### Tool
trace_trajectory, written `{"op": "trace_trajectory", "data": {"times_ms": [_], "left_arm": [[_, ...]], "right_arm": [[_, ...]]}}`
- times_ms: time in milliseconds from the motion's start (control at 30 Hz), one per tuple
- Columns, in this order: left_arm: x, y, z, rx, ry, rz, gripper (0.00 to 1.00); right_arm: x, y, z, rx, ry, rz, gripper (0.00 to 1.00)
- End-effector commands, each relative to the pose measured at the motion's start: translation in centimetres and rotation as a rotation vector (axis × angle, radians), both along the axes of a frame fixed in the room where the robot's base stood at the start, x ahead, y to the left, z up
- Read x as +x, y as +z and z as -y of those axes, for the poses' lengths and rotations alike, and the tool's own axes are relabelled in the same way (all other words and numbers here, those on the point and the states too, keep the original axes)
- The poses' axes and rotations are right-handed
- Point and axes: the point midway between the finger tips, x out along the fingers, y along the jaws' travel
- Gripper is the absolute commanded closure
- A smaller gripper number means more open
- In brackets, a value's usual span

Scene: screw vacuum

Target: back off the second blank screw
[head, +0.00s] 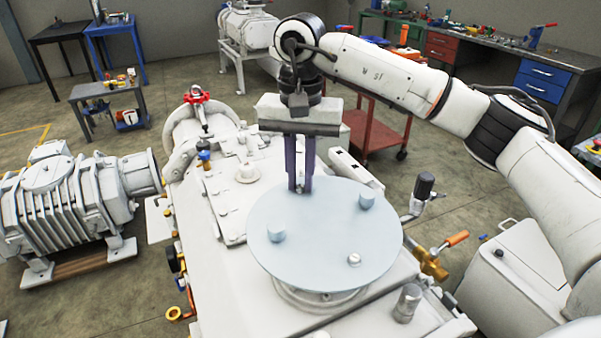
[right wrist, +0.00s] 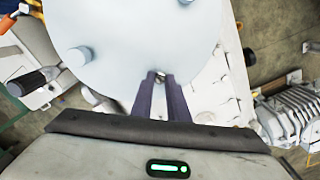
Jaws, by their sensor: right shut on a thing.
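A pale round blank plate (head: 320,240) lies on top of the white vacuum pump body. Two pale raised screws, one at the left (head: 277,236) and one at the right (head: 366,200), stand on it, with a smaller, lower screw (head: 354,259) near its front edge. My right gripper (head: 300,189) points down at the plate's far rim. In the right wrist view its fingers (right wrist: 160,80) are shut on a small shiny screw (right wrist: 160,76), mostly hidden between the tips. Another raised screw (right wrist: 77,55) shows to their left. My left gripper is out of view.
An orange-handled valve (head: 440,255) and a dark-topped fitting (head: 423,187) stand beside the plate on the right. A red fitting (head: 198,97) rises at the far end of the pump. A ribbed grey pump (head: 75,205) stands at the left.

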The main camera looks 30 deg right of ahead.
Motion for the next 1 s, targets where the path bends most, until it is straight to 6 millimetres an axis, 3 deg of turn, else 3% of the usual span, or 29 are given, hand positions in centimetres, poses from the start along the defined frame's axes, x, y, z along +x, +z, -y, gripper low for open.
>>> {"op": "trace_trajectory", "data": {"times_ms": [433, 1000], "left_arm": [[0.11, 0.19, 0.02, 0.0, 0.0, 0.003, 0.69], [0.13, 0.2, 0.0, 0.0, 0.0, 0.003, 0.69]], "right_arm": [[-0.11, -0.24, -0.02, -0.002, 0.243, -0.005, 1.0], [-0.16, -0.34, -0.04, -0.001, 0.283, -0.008, 1.0]]}}
